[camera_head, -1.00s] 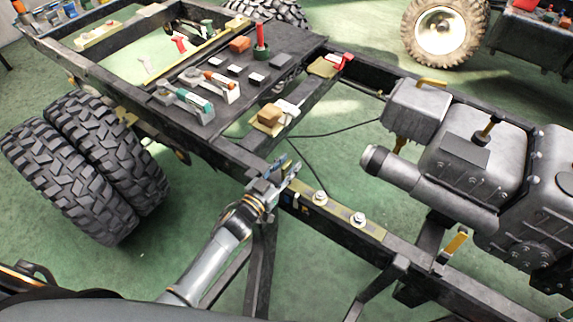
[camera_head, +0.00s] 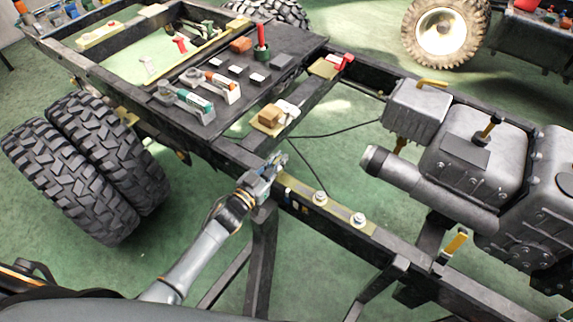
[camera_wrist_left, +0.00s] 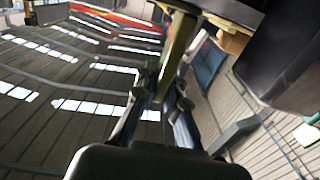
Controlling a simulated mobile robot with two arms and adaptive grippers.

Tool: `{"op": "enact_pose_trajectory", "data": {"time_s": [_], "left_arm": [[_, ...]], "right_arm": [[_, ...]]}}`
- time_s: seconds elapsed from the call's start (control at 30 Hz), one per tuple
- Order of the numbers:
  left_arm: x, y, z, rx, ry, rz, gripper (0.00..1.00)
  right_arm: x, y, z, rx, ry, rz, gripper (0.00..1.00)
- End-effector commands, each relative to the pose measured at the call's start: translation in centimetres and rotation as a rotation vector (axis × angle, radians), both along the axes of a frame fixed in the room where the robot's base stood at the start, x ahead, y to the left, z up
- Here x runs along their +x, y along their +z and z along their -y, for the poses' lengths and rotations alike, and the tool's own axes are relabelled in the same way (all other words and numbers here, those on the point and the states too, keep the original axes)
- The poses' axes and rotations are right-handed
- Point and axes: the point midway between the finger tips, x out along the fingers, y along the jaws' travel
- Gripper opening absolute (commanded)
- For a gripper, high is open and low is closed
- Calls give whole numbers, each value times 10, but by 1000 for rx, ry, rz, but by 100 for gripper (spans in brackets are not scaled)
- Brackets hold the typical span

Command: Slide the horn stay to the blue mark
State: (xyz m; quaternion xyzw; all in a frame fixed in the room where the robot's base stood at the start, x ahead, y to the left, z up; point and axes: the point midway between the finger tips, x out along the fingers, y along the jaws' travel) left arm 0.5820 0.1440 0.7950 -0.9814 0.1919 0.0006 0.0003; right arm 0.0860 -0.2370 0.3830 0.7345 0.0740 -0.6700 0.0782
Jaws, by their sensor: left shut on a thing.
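The horn stay (camera_head: 338,208) is a flat olive bar lying along the top of the near dark chassis rail, with two silver bolts standing on it. My left gripper (camera_head: 276,164) is at the stay's left end and is shut on it. In the left wrist view the olive bar (camera_wrist_left: 178,45) runs down between the two fingers of the left gripper (camera_wrist_left: 161,88). My right gripper is not in view.
The grey engine and gearbox (camera_head: 470,160) stand to the right of the stay. A dark deck (camera_head: 215,118) with brackets, blocks and a red-handled tool lies behind the gripper. Twin tyres (camera_head: 85,165) are at the left. A thin black cable hangs behind the rail.

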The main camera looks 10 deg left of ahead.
Motion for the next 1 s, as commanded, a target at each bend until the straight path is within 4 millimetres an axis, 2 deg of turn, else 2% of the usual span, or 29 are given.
{"op": "enact_pose_trajectory", "data": {"time_s": [0.23,0.27,0.33,0.37,0.73,0.87,1.0], "left_arm": [[0,0,1,1,-4,0,0],[0,0,1,1,-4,0,16],[0,0,1,1,-4,0,31],[0,0,1,1,-4,0,34],[-5,0,-1,2,-3,1,34],[-23,-1,-8,3,-3,-2,34],[-51,-1,-20,3,-3,-2,34]], "right_arm": [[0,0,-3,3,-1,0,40],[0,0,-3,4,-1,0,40],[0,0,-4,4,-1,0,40],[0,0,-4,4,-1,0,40],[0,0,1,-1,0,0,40],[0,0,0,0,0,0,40],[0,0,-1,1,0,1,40]]}}
